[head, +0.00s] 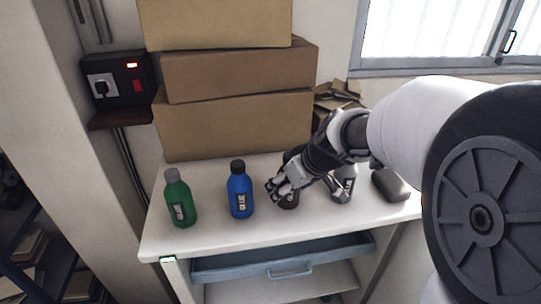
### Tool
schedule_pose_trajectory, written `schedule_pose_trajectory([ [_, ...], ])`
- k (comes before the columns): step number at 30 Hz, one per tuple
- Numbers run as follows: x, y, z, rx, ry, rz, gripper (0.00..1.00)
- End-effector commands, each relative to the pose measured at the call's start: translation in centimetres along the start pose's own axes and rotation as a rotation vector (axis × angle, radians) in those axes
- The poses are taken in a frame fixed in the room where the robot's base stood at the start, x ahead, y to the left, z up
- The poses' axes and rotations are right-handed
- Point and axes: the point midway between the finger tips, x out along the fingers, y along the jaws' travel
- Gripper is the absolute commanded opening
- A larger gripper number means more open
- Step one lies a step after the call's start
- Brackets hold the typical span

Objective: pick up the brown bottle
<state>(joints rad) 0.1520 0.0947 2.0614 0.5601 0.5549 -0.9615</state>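The brown bottle (289,201) stands on the white tabletop, dark, with a pale label. My gripper's near finger covers much of its upper body. My gripper (308,192) reaches in from the right, just above the tabletop.
A blue bottle (240,196) and a green bottle (179,201) stand to the left. A dark rounded object (390,187) lies at right. Stacked cardboard boxes (235,125) stand behind. A blue-grey drawer (225,270) sits below the white tabletop (215,236).

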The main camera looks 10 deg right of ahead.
Motion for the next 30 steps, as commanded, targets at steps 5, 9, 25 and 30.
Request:
schedule_pose_trajectory([
  [5, -0.03, 0.01, -0.01, 0.000, 0.000, 0.000, 0.50],
  [9, -0.03, 0.01, -0.01, 0.000, 0.000, 0.000, 0.41],
  [25, -0.09, 0.04, -0.10, 0.000, 0.002, 0.001, 0.11],
  [30, -0.16, 0.04, -0.16, 0.000, 0.003, 0.001, 0.11],
])
